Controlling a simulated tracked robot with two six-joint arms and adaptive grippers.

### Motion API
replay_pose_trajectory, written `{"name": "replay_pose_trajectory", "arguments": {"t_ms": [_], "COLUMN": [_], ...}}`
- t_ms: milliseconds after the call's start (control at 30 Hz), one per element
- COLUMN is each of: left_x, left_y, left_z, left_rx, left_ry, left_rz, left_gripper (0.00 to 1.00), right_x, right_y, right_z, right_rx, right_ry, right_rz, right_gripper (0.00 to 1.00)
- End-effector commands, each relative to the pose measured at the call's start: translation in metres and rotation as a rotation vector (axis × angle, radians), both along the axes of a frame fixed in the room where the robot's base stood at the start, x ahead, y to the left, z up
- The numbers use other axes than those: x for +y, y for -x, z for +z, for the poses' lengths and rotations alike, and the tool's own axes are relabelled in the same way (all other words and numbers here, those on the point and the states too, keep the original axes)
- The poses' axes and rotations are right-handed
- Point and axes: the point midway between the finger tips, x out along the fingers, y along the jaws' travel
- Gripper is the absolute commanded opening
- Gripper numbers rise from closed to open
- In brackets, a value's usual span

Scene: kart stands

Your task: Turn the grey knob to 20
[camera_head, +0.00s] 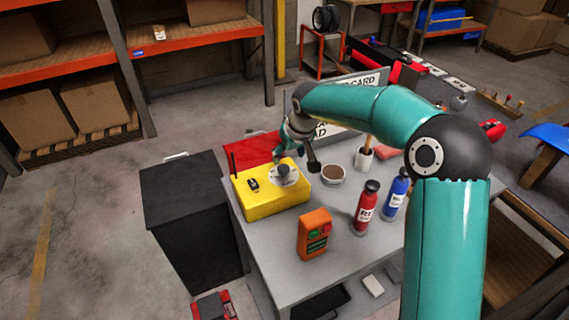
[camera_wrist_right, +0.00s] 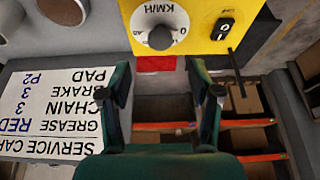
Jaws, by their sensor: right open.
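The grey knob (camera_head: 284,169) sits on a white round dial on top of a yellow box (camera_head: 259,203) on the grey table. In the right wrist view the knob (camera_wrist_right: 160,37) appears upside down near the top, with "KM/H" and a 0 readable on the dial (camera_wrist_right: 165,15). Its setting cannot be read. My right gripper (camera_head: 298,155) is just beyond the knob in the head view. In the wrist view its fingers (camera_wrist_right: 160,72) are spread and empty, with the knob ahead of the gap, apart from both fingers. My left gripper is not in view.
A black switch (camera_wrist_right: 224,28) and an antenna are on the yellow box. A red box (camera_head: 248,150), a bowl (camera_head: 333,175), an orange device (camera_head: 314,236), red (camera_head: 366,208) and blue (camera_head: 395,195) bottles stand around it. A sign (camera_wrist_right: 50,112) stands behind.

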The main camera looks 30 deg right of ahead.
Motion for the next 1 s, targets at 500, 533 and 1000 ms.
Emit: {"name": "replay_pose_trajectory", "arguments": {"t_ms": [500,533,1000], "left_x": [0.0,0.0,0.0], "left_y": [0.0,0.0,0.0], "left_z": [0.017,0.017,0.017], "left_rx": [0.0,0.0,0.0], "left_ry": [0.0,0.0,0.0], "left_rz": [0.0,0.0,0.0], "left_gripper": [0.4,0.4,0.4], "right_x": [-0.001,-0.001,-0.001], "right_y": [-0.029,-0.029,-0.03], "right_z": [-0.068,-0.069,-0.071], "right_rx": [0.0,0.0,-0.001], "right_ry": [0.0,0.0,0.0], "right_rz": [0.001,0.001,0.001], "right_gripper": [0.63,0.63,0.33]}}
